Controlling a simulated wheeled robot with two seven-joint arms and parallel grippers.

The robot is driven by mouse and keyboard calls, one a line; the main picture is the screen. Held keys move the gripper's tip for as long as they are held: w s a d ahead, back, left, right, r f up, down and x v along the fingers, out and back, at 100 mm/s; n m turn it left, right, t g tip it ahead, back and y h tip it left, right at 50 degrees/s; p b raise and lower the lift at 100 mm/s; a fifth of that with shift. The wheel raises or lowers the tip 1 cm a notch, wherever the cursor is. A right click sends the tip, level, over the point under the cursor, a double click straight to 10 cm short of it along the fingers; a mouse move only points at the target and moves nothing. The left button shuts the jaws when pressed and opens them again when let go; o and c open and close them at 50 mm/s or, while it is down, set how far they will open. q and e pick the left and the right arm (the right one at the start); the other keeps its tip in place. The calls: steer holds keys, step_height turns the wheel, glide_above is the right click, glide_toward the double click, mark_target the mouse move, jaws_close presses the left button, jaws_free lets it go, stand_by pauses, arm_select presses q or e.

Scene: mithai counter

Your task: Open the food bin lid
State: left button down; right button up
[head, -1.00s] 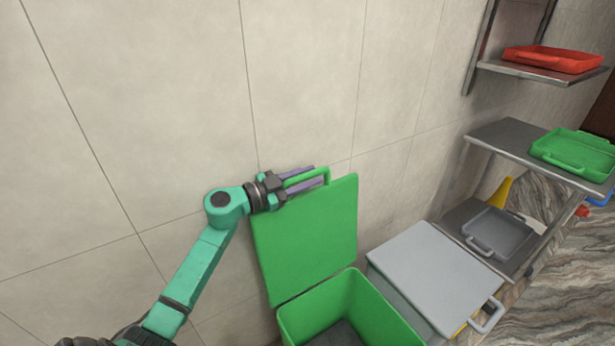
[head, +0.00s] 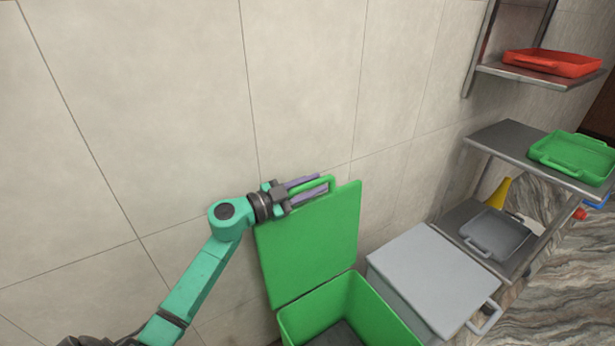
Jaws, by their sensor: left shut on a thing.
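The green food bin (head: 385,314) stands at the bottom of the head view, its dark inside showing. Its green lid (head: 312,248) stands raised, nearly upright, close to the tiled wall behind the bin. A green loop handle (head: 329,184) sits at the lid's top edge. My left gripper (head: 309,187) comes in from the left at the lid's top edge, its purple fingers shut on the handle. The bin's lower part is cut off by the picture edge. My right gripper is not in view.
A grey lidded bin (head: 432,272) stands right beside the green one, its lid closed. A metal shelf rack (head: 490,135) at the right holds a red tray (head: 552,62), a green tray (head: 572,155) and a grey tray (head: 492,234). The wall is close behind the lid.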

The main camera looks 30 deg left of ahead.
mark_target(265, 223)
arm_select(q)
steer(key=shift+m, duration=0.8)
steer(key=s+d, duration=0.1)
steer(key=d, duration=0.2)
steer(key=s+d+p, duration=0.1)
steer(key=shift+s+d, duration=0.25)
steer(key=shift+s, duration=0.1)
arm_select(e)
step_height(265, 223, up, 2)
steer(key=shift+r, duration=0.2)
arm_select(q)
steer(key=c, duration=0.8)
jaws_free()
steer(key=shift+f, duration=0.1)
steer(key=shift+o, duration=0.2)
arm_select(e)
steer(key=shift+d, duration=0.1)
arm_select(q)
steer(key=shift+s+a, duration=0.1)
steer(key=b+v, duration=0.2)
steer(key=v, duration=1.2)
steer(key=shift+s+a, duration=0.1)
steer(key=shift+s, duration=0.05)
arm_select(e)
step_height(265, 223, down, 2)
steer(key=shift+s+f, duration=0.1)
